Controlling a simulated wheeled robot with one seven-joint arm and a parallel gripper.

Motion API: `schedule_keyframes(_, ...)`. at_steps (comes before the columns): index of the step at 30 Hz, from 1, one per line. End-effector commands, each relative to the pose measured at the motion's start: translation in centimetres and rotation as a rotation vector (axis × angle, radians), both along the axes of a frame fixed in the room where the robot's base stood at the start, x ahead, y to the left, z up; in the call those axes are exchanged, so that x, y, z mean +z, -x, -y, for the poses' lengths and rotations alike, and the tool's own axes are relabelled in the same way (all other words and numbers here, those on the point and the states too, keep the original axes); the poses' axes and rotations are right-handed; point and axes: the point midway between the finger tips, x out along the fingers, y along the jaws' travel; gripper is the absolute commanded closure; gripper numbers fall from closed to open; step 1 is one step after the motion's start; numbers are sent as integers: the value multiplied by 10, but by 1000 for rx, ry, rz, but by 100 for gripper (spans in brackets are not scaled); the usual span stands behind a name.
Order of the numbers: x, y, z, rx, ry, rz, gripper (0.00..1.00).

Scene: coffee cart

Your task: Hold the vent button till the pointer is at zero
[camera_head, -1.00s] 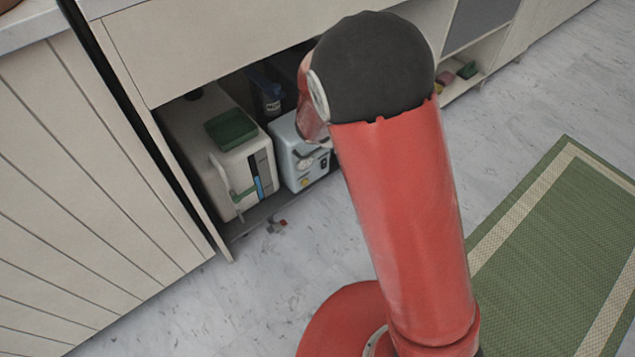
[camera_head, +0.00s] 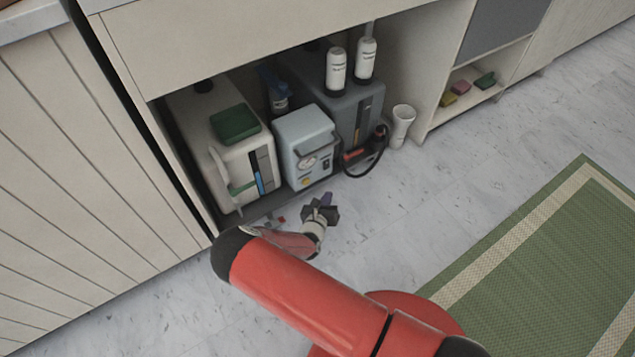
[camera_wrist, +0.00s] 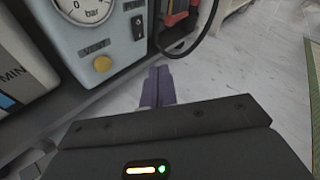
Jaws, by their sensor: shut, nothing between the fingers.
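A pale blue unit (camera_head: 296,128) with a round gauge (camera_head: 308,162) stands in the low open bay. Its yellow vent button (camera_head: 305,182) is below the gauge. In the wrist view the button (camera_wrist: 103,63) sits under the label VENT, and the gauge (camera_wrist: 88,10) shows "0" and "bar". The gauge is cut off at the top, and I cannot read its pointer. My gripper (camera_head: 328,200) is low in front of the unit. Its purple fingers (camera_wrist: 158,84) are shut and empty, to the right of and below the button, apart from it.
A cream machine with a green lid (camera_head: 235,123) stands left of the unit. A dark grey machine (camera_head: 350,108) with two white bottles and a black hose stands right. A white cup (camera_head: 402,125) is farther right. The floor before the bay is open, with a green mat (camera_head: 540,240) at right.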

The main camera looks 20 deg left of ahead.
Motion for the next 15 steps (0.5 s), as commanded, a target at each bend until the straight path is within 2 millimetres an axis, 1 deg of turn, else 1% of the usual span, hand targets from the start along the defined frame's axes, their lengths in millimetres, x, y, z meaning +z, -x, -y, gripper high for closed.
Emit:
schedule_keyframes(1, -14, 7, -4, 55, 45, -8, 100)
schedule_keyframes(3, -27, 13, -10, 113, 88, -16, 100)
schedule_keyframes(6, -39, 18, -14, 166, 128, -24, 100)
schedule_keyframes(9, -45, 21, -15, 188, 146, -28, 100)
schedule_keyframes(15, -46, 21, -15, 190, 148, -28, 100)
